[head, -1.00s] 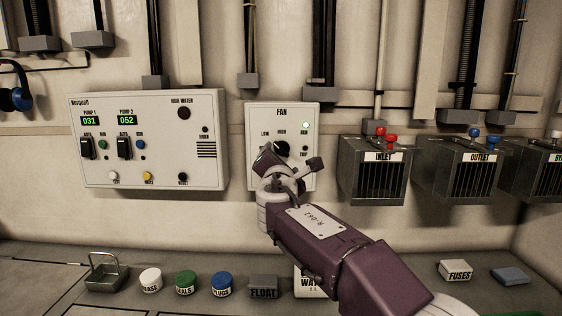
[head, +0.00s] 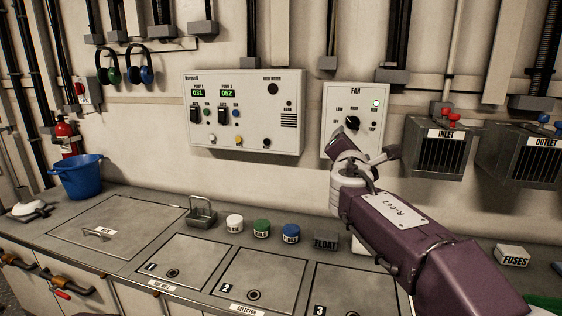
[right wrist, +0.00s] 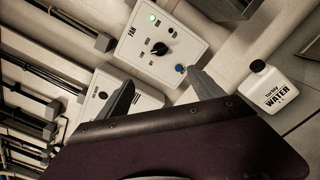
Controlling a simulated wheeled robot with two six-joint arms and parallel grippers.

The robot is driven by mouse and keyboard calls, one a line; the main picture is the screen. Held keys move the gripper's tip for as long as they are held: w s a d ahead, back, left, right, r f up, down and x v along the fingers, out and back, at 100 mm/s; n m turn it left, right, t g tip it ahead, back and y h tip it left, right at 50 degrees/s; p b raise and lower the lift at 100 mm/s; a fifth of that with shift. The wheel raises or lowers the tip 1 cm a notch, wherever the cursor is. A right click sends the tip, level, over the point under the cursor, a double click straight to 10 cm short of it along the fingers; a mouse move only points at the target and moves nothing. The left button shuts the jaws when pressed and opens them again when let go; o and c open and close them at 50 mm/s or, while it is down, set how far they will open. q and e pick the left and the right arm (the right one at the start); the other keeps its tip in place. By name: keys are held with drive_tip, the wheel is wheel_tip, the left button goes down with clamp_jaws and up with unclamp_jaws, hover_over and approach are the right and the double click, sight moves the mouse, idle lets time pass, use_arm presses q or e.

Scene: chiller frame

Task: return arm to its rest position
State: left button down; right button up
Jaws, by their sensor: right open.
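My right gripper (head: 364,150) is in front of the lower part of the white FAN panel (head: 383,110), its fingers apart with nothing between them. The panel's black knob (head: 352,122) is in plain view above the gripper, clear of the fingers. A green light (head: 375,103) is lit on the panel. In the right wrist view my right gripper (right wrist: 160,85) shows open, with the FAN panel (right wrist: 185,50) and its knob (right wrist: 160,48) beyond the fingertips. My purple right arm comes in from the lower right. My left gripper is not in view.
The pump panel (head: 240,140) is on the wall left of the FAN panel. INLET (head: 434,160) and OUTLET (head: 515,165) boxes jut out at right. Small jars, a FLOAT block (head: 326,242) and a WATER bottle (right wrist: 268,88) stand on the counter. A blue bucket (head: 78,178) is at left.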

drive_tip(key=s+d+f+m+g, duration=0.2)
drive_tip(key=s+d+f+g, duration=0.1)
drive_tip(key=f, duration=0.5)
drive_tip(key=s+d+f+m+g, duration=0.2)
drive_tip(key=f+m, duration=0.1)
drive_tip(key=f, duration=0.6)
drive_tip(key=s+d+f+m+g, duration=0.2)
drive_tip(key=s+d+f+g, duration=0.1)
drive_tip(key=f, duration=0.5)
drive_tip(key=s+a+f+m+g+y, duration=0.2)
drive_tip(key=s+a+f+m+g, duration=0.15)
drive_tip(key=s+f+m, duration=0.65)
drive_tip(key=s+a+f+m+g+y, duration=0.3)
drive_tip(key=s+f+m+g, duration=0.2)
drive_tip(key=s+f, duration=0.7)
use_arm(q)
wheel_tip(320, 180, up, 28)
drive_tip(key=p, duration=2.7)
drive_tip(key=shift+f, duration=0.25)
use_arm(e)
wheel_tip(320, 180, up, 28)
drive_tip(key=s+a+m, duration=0.1)
drive_tip(key=m, duration=0.1)
drive_tip(key=shift+r, duration=0.2)
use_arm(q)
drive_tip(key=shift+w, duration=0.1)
